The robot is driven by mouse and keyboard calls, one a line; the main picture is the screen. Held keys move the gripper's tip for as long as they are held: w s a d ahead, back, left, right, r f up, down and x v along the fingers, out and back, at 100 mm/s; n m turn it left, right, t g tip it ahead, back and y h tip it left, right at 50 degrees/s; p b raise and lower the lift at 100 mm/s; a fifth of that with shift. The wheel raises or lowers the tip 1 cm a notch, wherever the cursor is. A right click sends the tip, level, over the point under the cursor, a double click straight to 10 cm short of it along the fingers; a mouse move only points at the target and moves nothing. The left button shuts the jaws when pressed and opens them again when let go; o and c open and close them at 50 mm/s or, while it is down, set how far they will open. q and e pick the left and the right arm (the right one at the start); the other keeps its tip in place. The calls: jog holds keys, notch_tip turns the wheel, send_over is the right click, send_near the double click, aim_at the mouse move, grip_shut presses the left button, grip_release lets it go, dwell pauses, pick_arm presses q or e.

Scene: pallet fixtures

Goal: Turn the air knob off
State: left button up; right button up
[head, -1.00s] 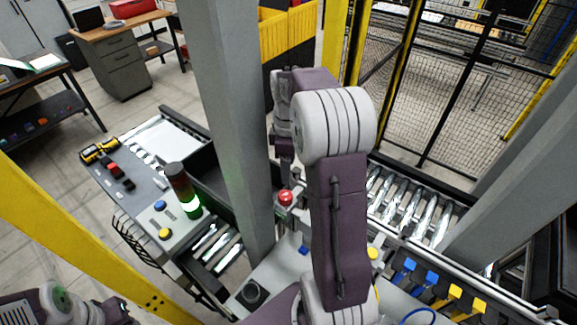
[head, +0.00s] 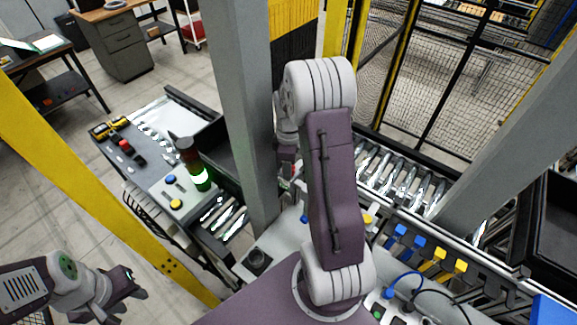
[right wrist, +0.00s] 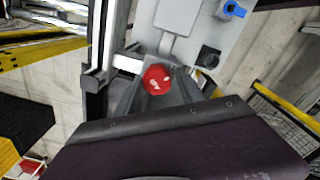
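A round red knob (right wrist: 157,79) with white marks shows in the right wrist view, beside a grey panel (right wrist: 190,30). The panel carries a blue knob (right wrist: 232,10) and a dark round fitting (right wrist: 208,57). I cannot tell which of these is the air knob. In the head view my right arm and a grey post mostly hide that area; a bit of red shows beside the arm. My left gripper (head: 133,292) is open and empty at the lower left.
A grey post (head: 232,100) stands close to my right arm. A control box with a green-lit stack light (head: 195,165) stands to its left. A roller conveyor (head: 400,180) and blue and yellow fittings (head: 430,250) lie to the right. A yellow beam (head: 90,180) crosses the left.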

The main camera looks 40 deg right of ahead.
jog(key=shift+d+f, duration=0.1)
jog(key=shift+f, duration=0.05)
grip_shut()
jog(key=shift+w+d+f, duration=0.1)
jog(key=shift+w+d, duration=0.05)
jog(key=shift+w, duration=0.05)
pick_arm(q)
jog(key=shift+w+d, duration=0.25)
jog(key=shift+w, duration=0.05)
pick_arm(e)
jog(key=shift+s, duration=0.1)
pick_arm(q)
jog(key=shift+f, duration=0.1)
pick_arm(e)
jog(key=m+b, duration=0.1)
jog(key=m, duration=0.4)
jog(key=shift+m, duration=0.4)
pick_arm(q)
jog(key=shift+f+b, duration=0.35)
jog(key=shift+f, duration=0.45)
pick_arm(e)
jog(key=m, duration=0.5)
jog(key=shift+m, duration=0.7)
